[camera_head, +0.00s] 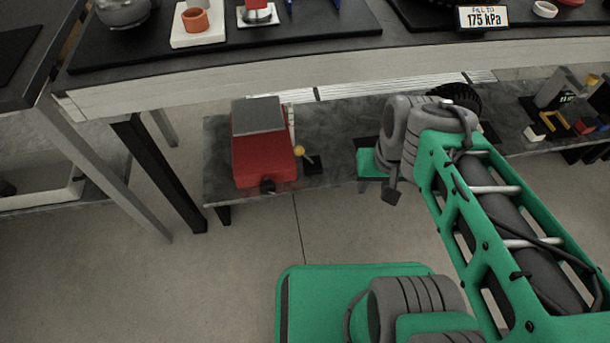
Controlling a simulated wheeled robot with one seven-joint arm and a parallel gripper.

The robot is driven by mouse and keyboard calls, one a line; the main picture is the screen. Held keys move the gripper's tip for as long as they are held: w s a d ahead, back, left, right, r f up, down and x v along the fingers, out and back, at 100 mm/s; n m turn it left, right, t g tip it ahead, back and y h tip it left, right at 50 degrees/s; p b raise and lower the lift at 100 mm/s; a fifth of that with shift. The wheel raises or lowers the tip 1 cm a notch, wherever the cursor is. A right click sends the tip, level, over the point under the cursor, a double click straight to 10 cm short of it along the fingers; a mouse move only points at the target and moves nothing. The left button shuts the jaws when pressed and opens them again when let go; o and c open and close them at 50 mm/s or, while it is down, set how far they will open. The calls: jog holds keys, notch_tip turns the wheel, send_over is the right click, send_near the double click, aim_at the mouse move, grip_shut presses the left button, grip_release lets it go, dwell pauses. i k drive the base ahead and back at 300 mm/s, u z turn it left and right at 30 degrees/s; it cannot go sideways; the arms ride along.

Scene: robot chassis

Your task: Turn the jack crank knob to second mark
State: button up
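A red jack-like unit (263,154) with a grey sloped top stands on the low grey shelf under the workbench, left of my arm. I cannot make out my gripper's fingertips.
The workbench edge (190,92) overhangs the shelf (222,178). A black table leg (160,170) stands left of the red unit. A dark wheel (458,97) and small coloured parts (583,125) lie on the shelf's right.

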aim_at(267, 187)
jog(key=z, duration=0.1)
jog(key=k, duration=1.1)
jog(key=u, duration=1.95)
jog(key=i, duration=0.5)
jog(key=u, duration=0.1)
